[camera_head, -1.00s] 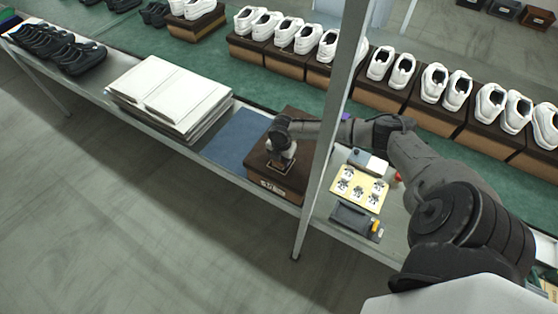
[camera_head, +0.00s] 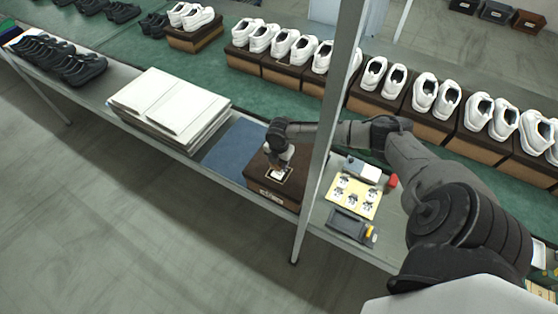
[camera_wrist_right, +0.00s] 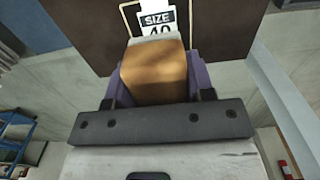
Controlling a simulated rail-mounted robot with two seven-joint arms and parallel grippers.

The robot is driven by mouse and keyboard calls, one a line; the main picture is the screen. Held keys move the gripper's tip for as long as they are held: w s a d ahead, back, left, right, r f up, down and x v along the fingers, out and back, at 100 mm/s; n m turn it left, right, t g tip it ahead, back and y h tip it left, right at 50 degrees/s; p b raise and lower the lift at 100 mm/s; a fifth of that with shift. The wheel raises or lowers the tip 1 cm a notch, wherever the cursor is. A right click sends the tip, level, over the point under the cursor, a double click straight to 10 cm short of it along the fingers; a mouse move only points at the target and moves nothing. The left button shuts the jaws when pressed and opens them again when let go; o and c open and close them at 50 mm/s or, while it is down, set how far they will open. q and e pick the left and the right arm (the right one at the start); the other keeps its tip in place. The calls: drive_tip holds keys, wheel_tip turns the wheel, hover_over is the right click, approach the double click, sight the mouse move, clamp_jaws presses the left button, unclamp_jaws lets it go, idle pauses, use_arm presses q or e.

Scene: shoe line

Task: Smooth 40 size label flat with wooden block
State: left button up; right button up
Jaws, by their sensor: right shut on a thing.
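My right gripper (camera_head: 277,160) is shut on a wooden block, over the top of a dark brown shoe box (camera_head: 262,183) on the bench. In the right wrist view the orange-brown block (camera_wrist_right: 153,72) sits between the purple fingers of the right gripper (camera_wrist_right: 156,82). The white label (camera_wrist_right: 157,20) printed "SIZE 40" lies on the box lid inside a thin pale outline, and the block covers its lower edge. The label (camera_head: 280,174) also shows in the head view beside the gripper. I cannot tell whether the block presses on it. My left gripper is not in view.
A grey post (camera_head: 322,140) stands right of the box. A yellow sheet of stickers (camera_head: 352,195) and a dark tray (camera_head: 350,225) lie beyond it. A blue mat (camera_head: 232,148) and stacked white sheets (camera_head: 170,105) lie left. White shoes on boxes (camera_head: 372,100) line the green conveyor behind.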

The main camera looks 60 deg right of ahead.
drive_tip(key=shift+r, duration=0.25)
wheel_tip(320, 180, up, 3)
drive_tip(key=p, duration=0.3)
drive_tip(key=shift+f, duration=0.1)
idle(0.4)
